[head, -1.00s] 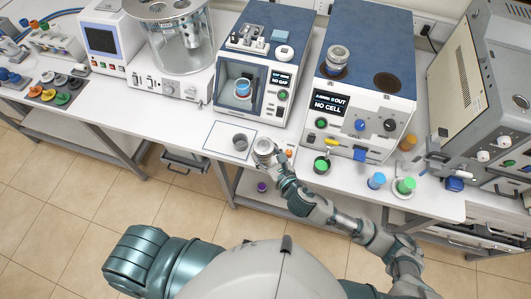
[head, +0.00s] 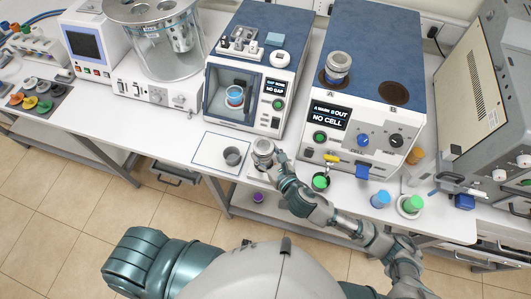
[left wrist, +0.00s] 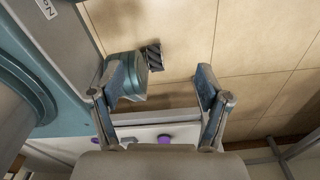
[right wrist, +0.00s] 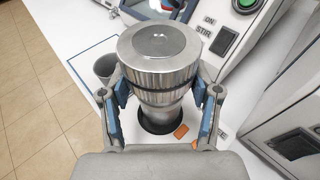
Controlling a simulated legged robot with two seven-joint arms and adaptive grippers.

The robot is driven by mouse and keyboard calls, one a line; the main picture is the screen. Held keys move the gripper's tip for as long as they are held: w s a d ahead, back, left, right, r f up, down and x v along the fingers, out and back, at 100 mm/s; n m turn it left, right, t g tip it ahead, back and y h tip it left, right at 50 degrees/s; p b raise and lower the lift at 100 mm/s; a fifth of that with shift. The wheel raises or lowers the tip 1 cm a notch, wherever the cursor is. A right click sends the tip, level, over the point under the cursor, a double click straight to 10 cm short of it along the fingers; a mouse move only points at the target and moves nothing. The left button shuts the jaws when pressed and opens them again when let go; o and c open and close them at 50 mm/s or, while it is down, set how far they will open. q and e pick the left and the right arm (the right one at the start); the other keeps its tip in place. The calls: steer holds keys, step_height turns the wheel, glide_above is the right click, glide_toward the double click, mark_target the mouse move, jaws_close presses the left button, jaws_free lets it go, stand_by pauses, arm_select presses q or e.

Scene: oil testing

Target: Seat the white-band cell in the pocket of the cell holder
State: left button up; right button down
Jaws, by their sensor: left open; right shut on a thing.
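My right gripper (right wrist: 160,95) is shut on a shiny metal cell (right wrist: 158,60) with a ribbed lid. A dark ring shows around the cell; I cannot make out a white band. The held cell also shows in the head view (head: 263,150), upright over the front of the bench. Below it, in the right wrist view, is a dark round opening in a white piece (right wrist: 160,122), likely the cell holder; the cell hides much of it, and I cannot tell whether they touch. A second metal cell (head: 338,68) stands on the tester's top. My left gripper (left wrist: 162,80) is open and empty above the floor.
A grey cup (head: 232,156) stands on an outlined mat left of the held cell. The tester (head: 362,110) reads NO CELL. An orange piece (right wrist: 181,131) lies beside the dark opening.

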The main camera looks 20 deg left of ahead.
steer(key=shift+f, duration=0.1)
steer(key=shift+s, duration=0.1)
arm_select(q)
steer(key=shift+w, duration=0.8)
steer(key=shift+r+p, duration=0.35)
steer(key=shift+p, duration=0.15)
steer(key=shift+r, duration=0.2)
steer(key=shift+r+p, duration=0.25)
steer(key=shift+p, duration=0.2)
arm_select(e)
steer(key=shift+s, duration=0.1)
arm_select(q)
steer(key=shift+f, duration=0.2)
arm_select(e)
steer(key=shift+f, duration=0.65)
steer(key=shift+f, duration=0.1)
